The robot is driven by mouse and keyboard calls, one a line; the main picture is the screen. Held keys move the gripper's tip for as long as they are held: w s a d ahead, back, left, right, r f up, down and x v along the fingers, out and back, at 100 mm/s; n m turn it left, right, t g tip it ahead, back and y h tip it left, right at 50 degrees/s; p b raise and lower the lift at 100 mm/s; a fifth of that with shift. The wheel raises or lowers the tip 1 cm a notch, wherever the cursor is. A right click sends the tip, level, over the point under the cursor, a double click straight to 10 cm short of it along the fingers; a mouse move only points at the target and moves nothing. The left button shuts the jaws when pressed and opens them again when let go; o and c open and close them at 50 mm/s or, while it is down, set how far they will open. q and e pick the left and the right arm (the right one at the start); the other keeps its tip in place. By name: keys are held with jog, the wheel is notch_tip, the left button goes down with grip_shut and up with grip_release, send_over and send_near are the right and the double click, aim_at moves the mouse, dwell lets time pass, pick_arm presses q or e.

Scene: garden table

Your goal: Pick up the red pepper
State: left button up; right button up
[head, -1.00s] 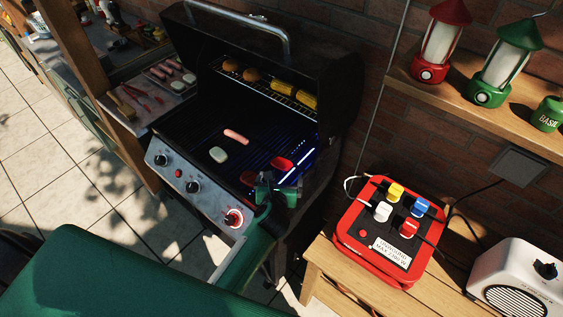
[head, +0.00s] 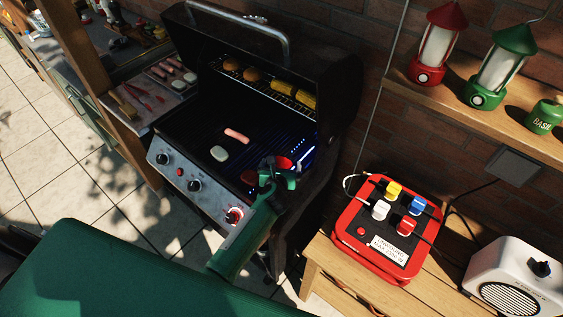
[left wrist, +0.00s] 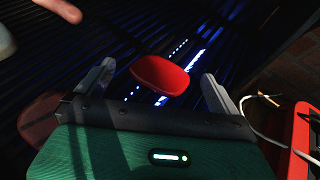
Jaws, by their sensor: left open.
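A red pepper piece (head: 283,161) lies on the right part of the grill grate, partly hidden by my left gripper in the head view. In the left wrist view the red pepper (left wrist: 160,75) is whole and lies between and a little beyond the two fingers. My left gripper (head: 279,174) is open and empty, close over the near side of the pepper; its spread fingers (left wrist: 158,83) show in the wrist view. A second red piece (head: 249,177) is at the grill's front edge, left of my gripper. My right gripper is not in view.
A pink sausage (head: 236,135) and a pale oval piece (head: 219,153) lie on the grate (head: 190,125). Corn (head: 288,88) and round brown pieces are on the upper rack. The open lid (head: 250,50) stands behind. A red power box (head: 350,245) sits at right.

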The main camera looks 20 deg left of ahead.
pick_arm(q)
jog(key=shift+c, duration=0.5)
jog(key=c, duration=0.7)
jog(key=shift+c, duration=1.4)
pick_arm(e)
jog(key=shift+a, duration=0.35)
pick_arm(q)
jog(key=shift+r, duration=0.55)
notch_tip(320, 180, up, 19)
jog(key=b, duration=0.2)
jog(key=s+f+m+h+b, duration=0.2)
jog(key=s, duration=1.8)
jog(key=shift+a+f+h, duration=0.15)
jog(key=shift+a+h, duration=0.05)
jog(key=shift+h, duration=0.2)
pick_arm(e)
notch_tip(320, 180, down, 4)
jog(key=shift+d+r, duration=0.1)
